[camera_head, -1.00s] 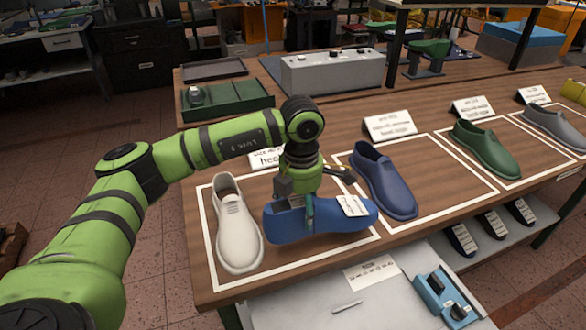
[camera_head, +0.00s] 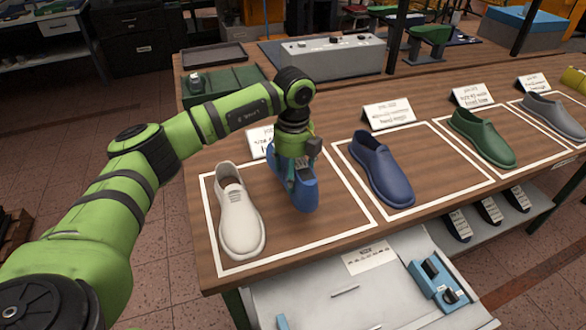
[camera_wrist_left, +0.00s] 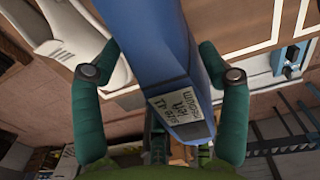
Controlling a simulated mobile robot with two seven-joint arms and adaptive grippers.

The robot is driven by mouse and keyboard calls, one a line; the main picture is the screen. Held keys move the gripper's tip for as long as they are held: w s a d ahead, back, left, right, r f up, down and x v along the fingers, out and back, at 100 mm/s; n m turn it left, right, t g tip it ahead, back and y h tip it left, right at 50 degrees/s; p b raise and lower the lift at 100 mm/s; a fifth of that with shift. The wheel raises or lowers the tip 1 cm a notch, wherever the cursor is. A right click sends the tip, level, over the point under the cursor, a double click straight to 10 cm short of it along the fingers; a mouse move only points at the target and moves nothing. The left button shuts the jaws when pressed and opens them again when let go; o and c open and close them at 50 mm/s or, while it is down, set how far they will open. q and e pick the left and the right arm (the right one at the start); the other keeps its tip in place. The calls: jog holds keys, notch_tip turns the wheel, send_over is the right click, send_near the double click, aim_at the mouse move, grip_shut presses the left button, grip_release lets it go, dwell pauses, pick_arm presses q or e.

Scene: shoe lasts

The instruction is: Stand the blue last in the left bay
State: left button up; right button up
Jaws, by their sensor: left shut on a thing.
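The blue last (camera_head: 306,194) is in my left gripper (camera_head: 298,178), inside the left white-outlined bay (camera_head: 350,226), to the right of a white shoe (camera_head: 238,220). Its long axis runs roughly parallel to that shoe. My gripper and wrist cover its back part. I cannot tell whether its underside touches the table. In the left wrist view the blue last (camera_wrist_left: 165,55) lies between my two green fingers (camera_wrist_left: 160,76), with a white printed label (camera_wrist_left: 176,108) on it. My right gripper is not in view.
A navy shoe (camera_head: 382,170) stands in the bay to the right, with green (camera_head: 482,138) and grey (camera_head: 553,116) shoes beyond. White cards stand behind the bays. A green tray (camera_head: 225,92) and a grey control box (camera_head: 332,62) are at the back. The left bay's right part is bare.

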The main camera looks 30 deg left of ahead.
pick_arm(q)
jog(key=shift+f+b, duration=0.85)
jog(key=shift+f, duration=0.7)
jog(key=shift+f+b, duration=1.65)
jog(key=shift+f, duration=0.85)
jog(key=shift+f, duration=0.2)
jog(key=o, duration=1.7)
jog(key=shift+s, duration=0.1)
